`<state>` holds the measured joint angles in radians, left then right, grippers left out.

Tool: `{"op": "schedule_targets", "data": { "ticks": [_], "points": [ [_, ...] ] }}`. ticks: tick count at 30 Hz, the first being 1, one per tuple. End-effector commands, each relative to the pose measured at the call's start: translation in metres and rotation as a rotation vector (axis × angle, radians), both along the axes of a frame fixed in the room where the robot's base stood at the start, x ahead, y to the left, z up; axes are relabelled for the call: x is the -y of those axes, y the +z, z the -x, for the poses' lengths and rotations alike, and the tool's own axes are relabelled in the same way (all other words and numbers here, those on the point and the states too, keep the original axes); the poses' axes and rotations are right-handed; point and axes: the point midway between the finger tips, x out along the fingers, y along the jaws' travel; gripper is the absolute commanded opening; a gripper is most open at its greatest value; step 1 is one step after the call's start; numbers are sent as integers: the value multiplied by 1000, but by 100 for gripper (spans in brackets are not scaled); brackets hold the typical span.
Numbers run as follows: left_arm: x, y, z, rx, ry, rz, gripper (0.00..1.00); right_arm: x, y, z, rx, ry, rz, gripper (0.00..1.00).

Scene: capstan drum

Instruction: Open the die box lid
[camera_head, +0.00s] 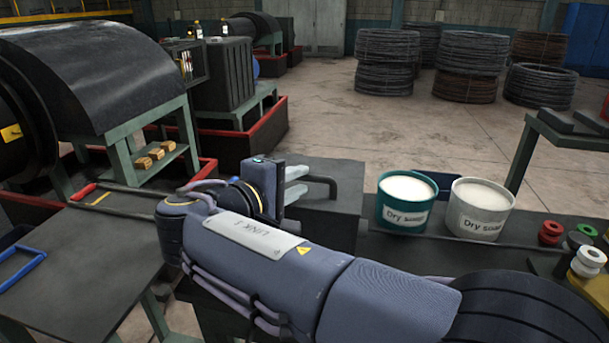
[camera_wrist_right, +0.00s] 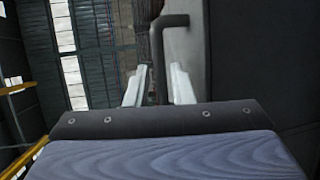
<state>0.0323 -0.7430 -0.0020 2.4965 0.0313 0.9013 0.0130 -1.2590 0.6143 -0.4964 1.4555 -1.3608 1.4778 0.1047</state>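The die box (camera_head: 345,205) is a dark grey box on the bench, in the middle of the head view. Its lid looks closed, and a dark bent bar handle (camera_head: 322,181) is on it. My right gripper (camera_head: 303,181) is open at the handle, with its two pale fingers pointing right. In the right wrist view, the handle (camera_wrist_right: 158,55) shows between and beyond the two fingertips (camera_wrist_right: 162,75). I cannot tell whether a finger touches it. The near side of the box is partly hidden by my right arm. My left gripper is not in view.
Two tubs of dry soap, one teal (camera_head: 405,203) and one white (camera_head: 478,210), stand right of the box. Red, green and white spools (camera_head: 588,262) sit at the far right. A table with a blue handle (camera_head: 22,265) is at left. Wire coils (camera_head: 388,62) stand behind on open floor.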

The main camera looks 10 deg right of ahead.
Motion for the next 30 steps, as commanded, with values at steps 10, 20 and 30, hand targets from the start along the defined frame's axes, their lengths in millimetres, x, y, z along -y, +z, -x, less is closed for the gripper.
{"op": "schedule_targets", "data": {
  "ticks": [10, 20, 30],
  "points": [
    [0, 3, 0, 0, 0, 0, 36, 21, -6, -24, -2, 1, 1, 21],
    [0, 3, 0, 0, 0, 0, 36, 21, -7, -24, -1, 1, 0, 7],
    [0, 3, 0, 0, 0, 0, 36, 21, -6, -24, -3, 1, -1, 0]
  ]
}}
